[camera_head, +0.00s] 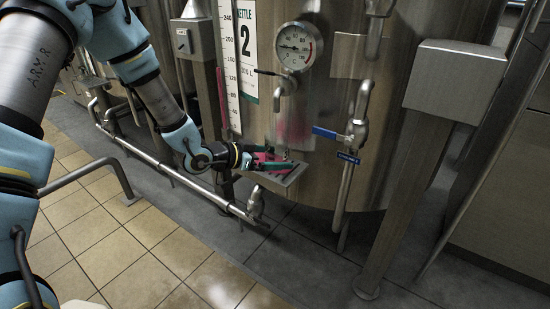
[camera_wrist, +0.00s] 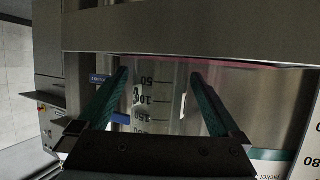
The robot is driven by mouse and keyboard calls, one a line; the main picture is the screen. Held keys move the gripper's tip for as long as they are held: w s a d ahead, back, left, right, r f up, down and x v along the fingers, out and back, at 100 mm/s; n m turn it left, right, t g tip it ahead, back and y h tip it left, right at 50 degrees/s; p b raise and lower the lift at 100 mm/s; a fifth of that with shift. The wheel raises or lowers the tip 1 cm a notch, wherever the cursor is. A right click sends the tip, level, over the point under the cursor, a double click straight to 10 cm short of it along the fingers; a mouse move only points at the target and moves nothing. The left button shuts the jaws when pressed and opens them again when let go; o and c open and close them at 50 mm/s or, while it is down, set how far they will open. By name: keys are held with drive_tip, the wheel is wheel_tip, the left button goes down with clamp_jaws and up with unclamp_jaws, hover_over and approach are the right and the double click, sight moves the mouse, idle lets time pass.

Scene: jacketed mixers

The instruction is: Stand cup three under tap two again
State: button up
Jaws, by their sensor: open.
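A clear cup (camera_head: 282,142) stands upright on a small metal shelf (camera_head: 290,177) on the front of the kettle marked 2. A tap (camera_head: 283,85) hangs directly above it. The cup is see-through and faint, and I cannot read a number on it. In the wrist view, which looks upside down, the cup (camera_wrist: 158,105) shows 50, 100 and 150 marks, with the shelf (camera_wrist: 160,38) above it. My gripper (camera_head: 277,158) is at the shelf, low on the cup. Its green fingers (camera_wrist: 160,85) are open, one on each side of the cup, with gaps visible.
A round dial (camera_head: 298,46) sits above the tap. A blue-handled valve (camera_head: 340,135) with a down pipe stands close on the right. A metal leg and box (camera_head: 455,80) are further right. A low pipe rail (camera_head: 160,165) runs below my arm. The tiled floor at front is clear.

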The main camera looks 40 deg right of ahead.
drive_tip(key=p+v, duration=0.1)
drive_tip(key=v, duration=1.1)
drive_tip(key=w+a+r+n+t+y, duration=0.1)
drive_tip(key=w+a+n+t+y, duration=0.25)
drive_tip(key=w+a, duration=0.5)
drive_tip(key=w+a+n+t+y, duration=0.3)
drive_tip(key=w+a+n+y, duration=0.2)
drive_tip(key=a, duration=0.7)
drive_tip(key=s+a+r+n+g+y, duration=0.1)
drive_tip(key=s+a+r+n+y, duration=0.1)
drive_tip(key=s+a+n, duration=0.3)
drive_tip(key=s+a+r+n+g+y, duration=0.2)
drive_tip(key=s+a+n, duration=0.3)
drive_tip(key=a, duration=0.7)
drive_tip(key=shift+s+r+y, duration=0.35)
drive_tip(key=shift+s+r, duration=0.25)
drive_tip(key=shift+r, duration=0.1)
drive_tip(key=shift+a+r, duration=0.1)
